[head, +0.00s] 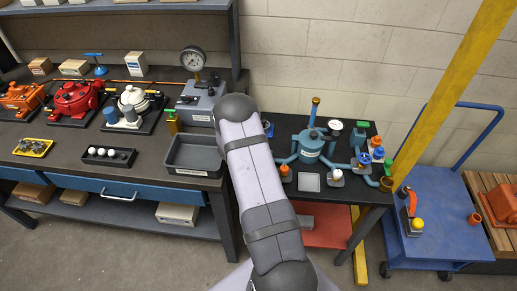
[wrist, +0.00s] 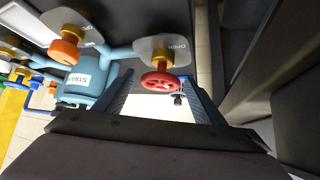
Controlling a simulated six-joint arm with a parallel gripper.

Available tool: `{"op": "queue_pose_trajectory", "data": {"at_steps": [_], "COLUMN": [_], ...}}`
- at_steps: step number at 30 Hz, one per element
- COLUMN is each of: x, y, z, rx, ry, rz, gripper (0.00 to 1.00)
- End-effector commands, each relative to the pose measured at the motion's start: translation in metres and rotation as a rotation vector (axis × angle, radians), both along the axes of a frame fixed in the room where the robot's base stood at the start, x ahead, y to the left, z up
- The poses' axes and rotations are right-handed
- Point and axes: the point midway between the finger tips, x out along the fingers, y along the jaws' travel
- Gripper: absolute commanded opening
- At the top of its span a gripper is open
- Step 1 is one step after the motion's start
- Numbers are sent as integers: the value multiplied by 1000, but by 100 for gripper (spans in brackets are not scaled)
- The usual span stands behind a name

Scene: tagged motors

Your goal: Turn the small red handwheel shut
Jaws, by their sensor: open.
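The small red handwheel (wrist: 162,83) shows in the wrist view, on a brass stem in front of a grey plate marked OPEN (wrist: 178,50). My gripper (wrist: 158,79) is open, with one blue-grey finger on each side of the wheel in the picture. I cannot tell whether either finger touches it. The blue strainer body (wrist: 78,90) with pipes is to the left; it also shows in the head view (head: 309,145). In the head view my arm hides the gripper and the red handwheel.
An orange knob (wrist: 65,50) on a similar plate is left of the red wheel. In the head view, several coloured valves (head: 376,153) stand right of the strainer. A grey tray (head: 194,155) is left of my arm. A blue cart (head: 440,235) stands right.

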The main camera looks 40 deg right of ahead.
Motion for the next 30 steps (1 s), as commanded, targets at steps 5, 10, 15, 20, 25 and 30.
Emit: {"op": "queue_pose_trajectory", "data": {"at_steps": [5, 10, 15, 20, 25, 30], "x": [-2, -7, -13, -17, -18, -18], "y": [9, 23, 36, 44, 47, 47], "z": [9, 24, 39, 47, 51, 51], "rx": [0, -1, -2, -2, -2, -2], "ry": [-2, -3, -2, -1, -1, -1], "rz": [1, 2, 3, 1, 1, 1], "gripper": [63, 63, 63, 63, 63, 63]}}
